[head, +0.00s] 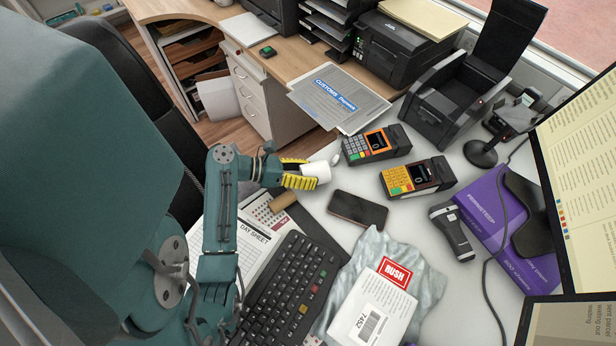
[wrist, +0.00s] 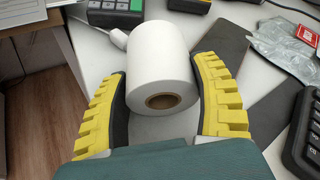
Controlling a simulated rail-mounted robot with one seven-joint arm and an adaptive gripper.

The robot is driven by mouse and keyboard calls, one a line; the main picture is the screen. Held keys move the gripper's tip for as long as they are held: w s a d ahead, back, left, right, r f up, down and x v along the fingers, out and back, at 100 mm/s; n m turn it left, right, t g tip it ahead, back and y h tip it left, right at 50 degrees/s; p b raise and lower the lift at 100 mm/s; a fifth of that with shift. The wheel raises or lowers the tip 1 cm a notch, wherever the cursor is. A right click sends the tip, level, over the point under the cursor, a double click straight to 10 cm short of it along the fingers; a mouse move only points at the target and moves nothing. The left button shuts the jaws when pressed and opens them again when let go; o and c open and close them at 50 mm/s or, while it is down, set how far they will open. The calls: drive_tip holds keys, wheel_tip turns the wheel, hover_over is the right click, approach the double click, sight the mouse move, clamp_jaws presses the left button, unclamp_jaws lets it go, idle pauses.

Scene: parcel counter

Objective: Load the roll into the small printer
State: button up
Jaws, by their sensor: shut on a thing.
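A white paper roll (head: 316,172) with a brown core is held between the yellow ribbed fingers of my gripper (head: 303,173). In the wrist view the roll (wrist: 161,62) lies between both fingers (wrist: 163,95), its core end facing the camera. It is over the counter's left edge, left of the card terminals. A black printer (head: 438,108) with its lid (head: 507,32) raised stands at the upper right, apart from the gripper; it looks like the small printer. The inside of its bay is hard to make out.
Two card terminals, one orange (head: 377,145) and one yellow (head: 417,178), stand between roll and printer. A bigger black printer (head: 400,52) is behind. A phone (head: 357,210), brown tube (head: 283,202), keyboard (head: 285,285) and RUSH parcel (head: 372,308) lie nearby.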

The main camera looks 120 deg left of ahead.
drive_tip(key=shift+f, duration=0.1)
drive_tip(key=o, duration=1.3)
drive_tip(key=shift+f, duration=0.2)
drive_tip(key=shift+c, duration=0.2)
drive_tip(key=shift+r, duration=0.2)
drive_tip(key=p+v, duration=0.3)
drive_tip(key=v, duration=0.9)
drive_tip(key=shift+s, duration=0.1)
drive_tip(key=shift+a, duration=0.1)
